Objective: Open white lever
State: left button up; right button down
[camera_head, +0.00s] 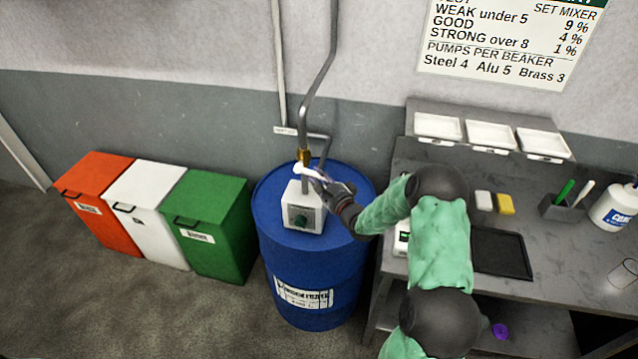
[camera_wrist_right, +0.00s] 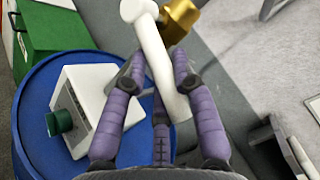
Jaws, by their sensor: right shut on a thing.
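The white lever (camera_head: 292,172) sits at the brass valve (camera_head: 304,156) on the pipe above the blue drum (camera_head: 318,259). My right gripper (camera_head: 324,180) reaches in from the right and is shut on the lever. In the right wrist view the white lever (camera_wrist_right: 153,48) runs between the purple fingers of my right gripper (camera_wrist_right: 160,88), its round end near the brass valve (camera_wrist_right: 181,18). Part of the lever is hidden by the fingers in the head view. My left gripper is not in view.
A white box with a green knob (camera_head: 302,212) stands on the drum just below the lever. Red, white and green bins (camera_head: 210,222) stand to the left. A grey bench (camera_head: 520,276) with trays and a bottle is on the right, beside my right arm.

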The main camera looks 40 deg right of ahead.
jog(key=w+a+f+m+t+h+b, duration=0.1)
jog(key=m+h+b, duration=0.7)
jog(key=b, duration=0.8)
jog(key=w+a+f+m+t+h+b, duration=0.1)
jog(key=w+a+f+m+h+b, duration=0.2)
jog(key=m+h+b, duration=0.5)
jog(key=shift+w+a+f+m+t+b, duration=0.4)
jog(key=shift+w+m+b, duration=0.3)
jog(key=shift+m+b, duration=2.9)
jog(key=shift+n+b, duration=0.5)
jog(key=shift+b, duration=0.05)
jog(key=c, duration=1)
grip_release()
